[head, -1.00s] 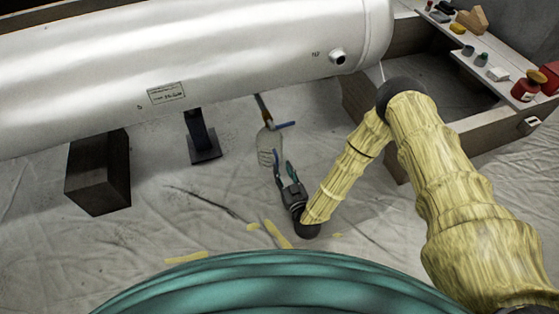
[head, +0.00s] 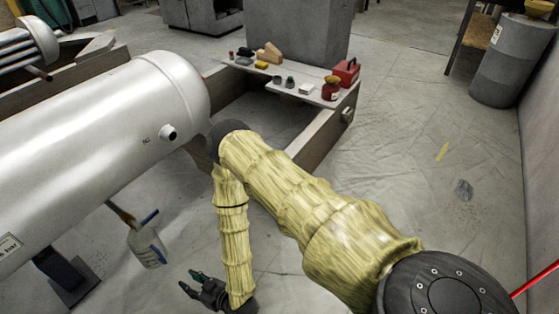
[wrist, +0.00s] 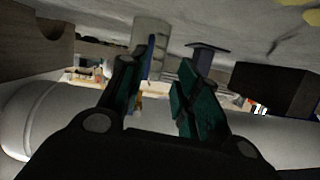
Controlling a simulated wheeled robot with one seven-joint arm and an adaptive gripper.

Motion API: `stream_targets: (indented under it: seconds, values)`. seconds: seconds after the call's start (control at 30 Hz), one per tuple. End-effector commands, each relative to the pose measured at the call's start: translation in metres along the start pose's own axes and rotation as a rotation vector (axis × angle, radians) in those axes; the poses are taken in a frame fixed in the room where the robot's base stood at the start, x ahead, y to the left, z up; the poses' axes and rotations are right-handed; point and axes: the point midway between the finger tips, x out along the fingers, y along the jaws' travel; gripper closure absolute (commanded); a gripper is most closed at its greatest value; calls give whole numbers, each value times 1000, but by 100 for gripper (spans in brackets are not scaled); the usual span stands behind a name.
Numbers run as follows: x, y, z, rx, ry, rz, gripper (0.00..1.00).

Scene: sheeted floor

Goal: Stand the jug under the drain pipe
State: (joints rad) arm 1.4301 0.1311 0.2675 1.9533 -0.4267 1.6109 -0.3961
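The jug (head: 147,246) is pale and translucent and stands on the sheeted floor at the lower left of the head view. The drain pipe (head: 121,213) comes down from the white tank, and its lower end meets the top of the jug in the picture. A blue lever (head: 150,216) is at the pipe's end. Whether the pipe is exactly over the mouth I cannot tell. My gripper (head: 188,281) is open and empty, a little to the right of the jug and apart from it. The wrist view is upside down; the jug (wrist: 152,32) shows beyond my open fingers.
The white tank (head: 110,130) lies above the jug on supports, with a dark post foot (head: 75,280) left of the jug. A wooden frame (head: 318,140) carries a shelf (head: 275,78) with a red box and small items. Open floor lies to the right.

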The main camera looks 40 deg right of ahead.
Motion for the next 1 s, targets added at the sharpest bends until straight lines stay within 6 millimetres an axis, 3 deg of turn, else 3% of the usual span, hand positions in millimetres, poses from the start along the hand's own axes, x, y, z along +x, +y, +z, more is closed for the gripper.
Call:
stream_targets:
  seconds: [0.17,0.3,0.5,0.6,0.73,1.0]
  values:
    - [-66,9,38,71,-394,-6,68]
    - [-141,25,59,143,-698,55,68]
    - [-251,46,64,249,-1047,199,68]
    - [-289,50,60,289,-1152,258,68]
    - [-313,52,57,316,-1216,299,68]
    - [-316,53,56,321,-1225,306,68]
